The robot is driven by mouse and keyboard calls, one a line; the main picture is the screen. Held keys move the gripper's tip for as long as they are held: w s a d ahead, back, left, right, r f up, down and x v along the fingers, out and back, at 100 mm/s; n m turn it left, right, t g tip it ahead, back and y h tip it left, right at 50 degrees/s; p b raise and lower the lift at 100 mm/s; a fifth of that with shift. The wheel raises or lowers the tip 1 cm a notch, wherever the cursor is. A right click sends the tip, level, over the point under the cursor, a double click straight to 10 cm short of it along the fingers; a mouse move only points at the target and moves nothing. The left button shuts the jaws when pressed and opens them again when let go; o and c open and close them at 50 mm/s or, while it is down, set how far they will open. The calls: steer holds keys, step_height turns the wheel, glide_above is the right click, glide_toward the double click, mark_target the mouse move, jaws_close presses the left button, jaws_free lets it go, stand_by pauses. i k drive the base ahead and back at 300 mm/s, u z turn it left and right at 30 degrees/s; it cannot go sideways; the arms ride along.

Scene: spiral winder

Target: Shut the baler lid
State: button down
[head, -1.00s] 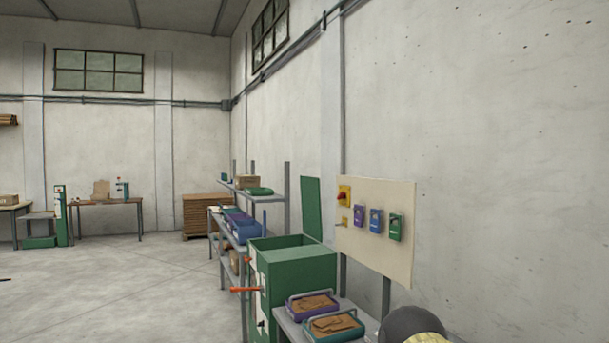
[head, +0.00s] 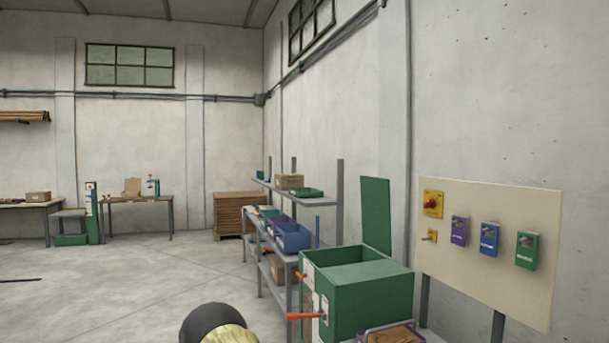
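The baler (head: 366,296) is a green open-topped box at the lower right of the head view. Its green lid (head: 376,216) stands upright at the back of the box, so the baler is open. Orange handles stick out from its left side; the lower one (head: 306,316) points left. A dark rounded part of my arm with a yellowish piece shows at the bottom edge, left of the baler. The fingers of my gripper cannot be made out.
A tray with brown material (head: 396,334) sits in front of the baler. A panel (head: 488,250) with coloured boxes stands at the right by the wall. Shelves with bins (head: 292,236) stand behind the baler. The floor (head: 150,290) to the left is clear.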

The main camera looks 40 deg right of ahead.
mark_target(375, 198)
steer(key=z, duration=0.35)
steer(key=i, duration=1.5)
steer(key=z, duration=0.85)
